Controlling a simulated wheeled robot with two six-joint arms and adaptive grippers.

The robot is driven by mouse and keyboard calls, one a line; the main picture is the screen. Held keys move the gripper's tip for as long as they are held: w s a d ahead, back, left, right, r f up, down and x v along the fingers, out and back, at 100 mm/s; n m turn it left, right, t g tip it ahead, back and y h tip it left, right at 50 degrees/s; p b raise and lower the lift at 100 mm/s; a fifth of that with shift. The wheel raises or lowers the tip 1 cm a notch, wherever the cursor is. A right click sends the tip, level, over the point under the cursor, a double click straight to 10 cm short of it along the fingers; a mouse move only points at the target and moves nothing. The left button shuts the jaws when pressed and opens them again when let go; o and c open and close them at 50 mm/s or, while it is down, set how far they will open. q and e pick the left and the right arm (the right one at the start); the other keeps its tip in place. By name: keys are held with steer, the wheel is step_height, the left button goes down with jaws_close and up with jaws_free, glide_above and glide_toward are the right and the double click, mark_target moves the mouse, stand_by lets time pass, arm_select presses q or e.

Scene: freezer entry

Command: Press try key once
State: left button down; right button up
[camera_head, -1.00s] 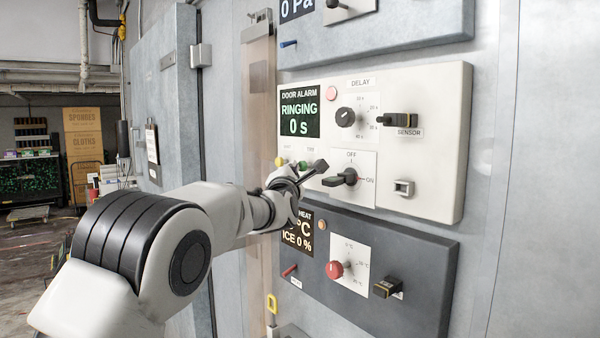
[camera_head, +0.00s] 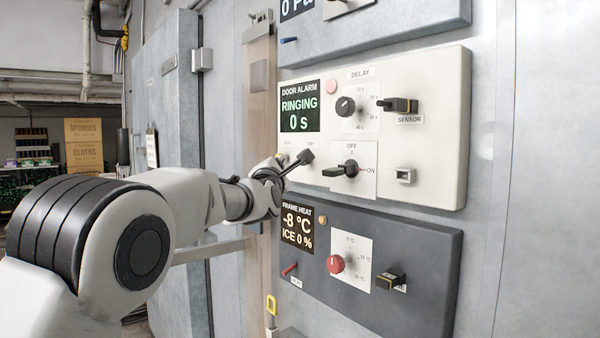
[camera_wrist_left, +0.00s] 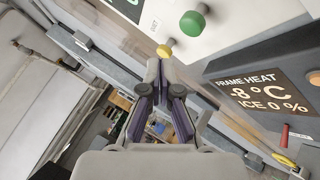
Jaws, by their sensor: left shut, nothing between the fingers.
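The white door alarm panel (camera_head: 430,90) carries a display (camera_head: 300,107) reading RINGING 0 s. Below the display, a yellow key (camera_head: 280,159) shows partly behind my left gripper (camera_head: 306,157); the key labels are too small to read surely. In the left wrist view, the yellow key (camera_wrist_left: 164,51) lies just beyond the fingertips and a green key (camera_wrist_left: 193,24) is above and to the right. My left gripper (camera_wrist_left: 163,66) is shut and empty, its tips close to the yellow key; contact cannot be told. The green key is hidden in the head view. My right gripper is not in view.
An OFF/ON rotary switch (camera_head: 347,170) sits just right of the gripper. A delay knob (camera_head: 346,107) and a sensor plug (camera_head: 398,105) are on the same panel. The dark frame heat panel (camera_head: 400,240) is below. A grey door (camera_head: 165,95) stands left.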

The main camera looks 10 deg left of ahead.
arm_select(q)
steer(key=shift+s+a+b, duration=0.65)
steer(key=shift+s+b, duration=0.2)
